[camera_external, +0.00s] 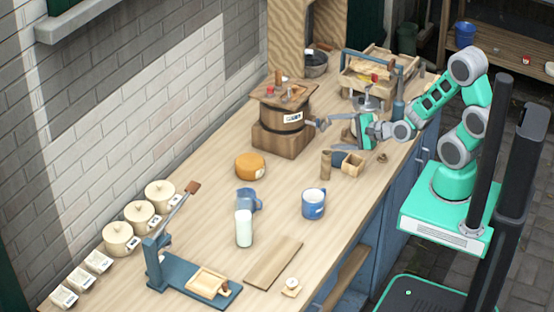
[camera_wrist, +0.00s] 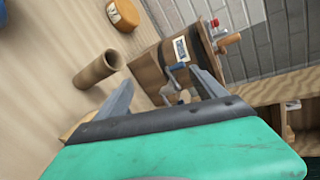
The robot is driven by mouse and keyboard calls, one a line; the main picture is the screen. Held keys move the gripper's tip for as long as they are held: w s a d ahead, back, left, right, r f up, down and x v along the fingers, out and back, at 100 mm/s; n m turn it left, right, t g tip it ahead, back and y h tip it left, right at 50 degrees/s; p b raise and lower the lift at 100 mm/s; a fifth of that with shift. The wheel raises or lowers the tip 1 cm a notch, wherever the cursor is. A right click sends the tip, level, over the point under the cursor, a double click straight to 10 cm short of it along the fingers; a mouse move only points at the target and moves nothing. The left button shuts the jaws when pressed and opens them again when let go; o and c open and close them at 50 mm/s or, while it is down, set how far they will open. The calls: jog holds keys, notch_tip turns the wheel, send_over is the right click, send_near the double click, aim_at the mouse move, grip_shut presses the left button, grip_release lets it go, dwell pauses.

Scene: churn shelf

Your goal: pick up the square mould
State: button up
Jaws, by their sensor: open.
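A small open square wooden box, which looks like the square mould (camera_external: 350,164), stands on the worktop beside an upright wooden tube (camera_external: 326,164). My gripper (camera_external: 346,128) is open and empty, above and behind the mould, facing the wooden churn (camera_external: 283,128). In the wrist view my gripper's fingers (camera_wrist: 163,80) are spread apart, with the churn and its crank beyond them. The tube (camera_wrist: 97,70) shows to the left. A strip of pale wood beside the left finger may be the mould, mostly hidden by my gripper.
An orange cheese wheel (camera_external: 250,166), a blue mug (camera_external: 313,204), a glass of milk (camera_external: 244,228) and a blue press (camera_external: 170,275) are on the worktop. A wooden crate (camera_external: 372,82) stands at the back. The worktop between mould and mug is clear.

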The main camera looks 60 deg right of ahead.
jog(key=s+r+m+t+h, duration=0.1)
jog(key=s+r+m+t, duration=0.1)
jog(key=m, duration=0.3)
jog(key=m+g+b, duration=0.3)
jog(key=m+b, duration=0.3)
jog(key=m, duration=0.5)
send_near(346, 160)
jog(key=x, duration=0.5)
jog(key=shift+w+a+f, duration=0.15)
jog(key=shift+w, duration=0.05)
jog(key=shift+w+f+p, duration=0.1)
jog(key=shift+w+p, duration=0.4)
jog(key=shift+p, duration=0.05)
jog(key=shift+p+x, duration=0.55)
jog(key=shift+x, duration=1.4)
jog(key=shift+c, duration=0.3)
jog(key=c, duration=1.4)
